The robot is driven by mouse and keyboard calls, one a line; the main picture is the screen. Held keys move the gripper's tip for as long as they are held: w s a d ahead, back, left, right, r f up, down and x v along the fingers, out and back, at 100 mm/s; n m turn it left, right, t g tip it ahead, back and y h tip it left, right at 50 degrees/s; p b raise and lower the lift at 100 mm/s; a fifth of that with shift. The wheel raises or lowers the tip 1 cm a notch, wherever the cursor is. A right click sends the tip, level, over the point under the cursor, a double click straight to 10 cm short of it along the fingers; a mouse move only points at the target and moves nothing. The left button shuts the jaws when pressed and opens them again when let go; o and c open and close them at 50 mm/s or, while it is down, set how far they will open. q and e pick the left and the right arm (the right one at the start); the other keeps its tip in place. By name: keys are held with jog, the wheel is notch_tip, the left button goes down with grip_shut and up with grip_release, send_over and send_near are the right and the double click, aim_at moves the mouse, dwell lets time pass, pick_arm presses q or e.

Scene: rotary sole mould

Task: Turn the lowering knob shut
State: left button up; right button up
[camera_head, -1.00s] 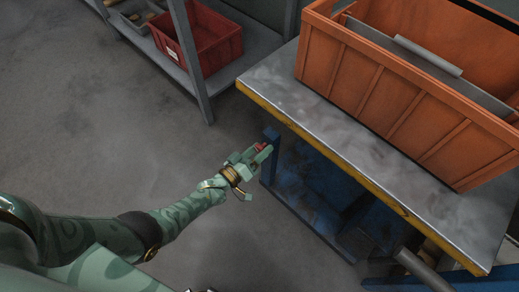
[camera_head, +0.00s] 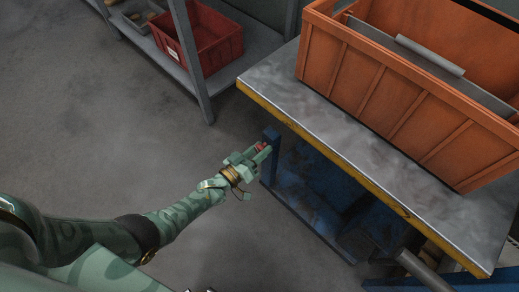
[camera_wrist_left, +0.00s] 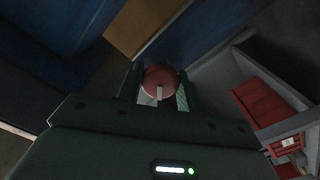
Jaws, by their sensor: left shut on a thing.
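The lowering knob (camera_head: 261,147) is small and red, beside the blue post under the lift table's edge. It also shows in the left wrist view as a round red knob (camera_wrist_left: 160,80) with a pale mark on its face. My left gripper (camera_head: 260,152) is shut on the knob, with one finger on each side of it. The fingers hide part of the knob in the head view.
The steel table top (camera_head: 280,85) with a yellow edge overhangs the blue frame (camera_head: 315,200). An orange crate (camera_head: 400,100) stands on it. A grey shelf (camera_head: 255,45) with a red bin (camera_head: 212,48) stands behind. Floor on the left is clear.

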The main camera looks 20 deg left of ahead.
pick_arm(q)
jog(key=m, duration=0.3)
jog(key=shift+f+m+b, duration=0.1)
jog(key=shift+m+b, duration=0.2)
jog(key=shift+b, duration=0.05)
jog(key=m, duration=0.2)
jog(key=shift+m, duration=0.3)
jog(key=shift+m+b, duration=0.4)
jog(key=shift+m, duration=0.7)
pick_arm(e)
jog(key=shift+w+a+r+m+t+y, duration=0.15)
jog(key=shift+w+a+t+y, duration=0.1)
jog(key=shift+w+a, duration=0.35)
jog(key=shift+w+a+r+m+t+y, duration=0.15)
jog(key=shift+w+a+t+y, duration=0.1)
jog(key=shift+w+a, duration=0.3)
pick_arm(q)
jog(key=shift+m, duration=0.4)
pick_arm(e)
jog(key=shift+w+a, duration=0.1)
jog(key=shift+a, duration=0.05)
pick_arm(q)
jog(key=o, duration=1)
jog(key=shift+s, duration=0.1)
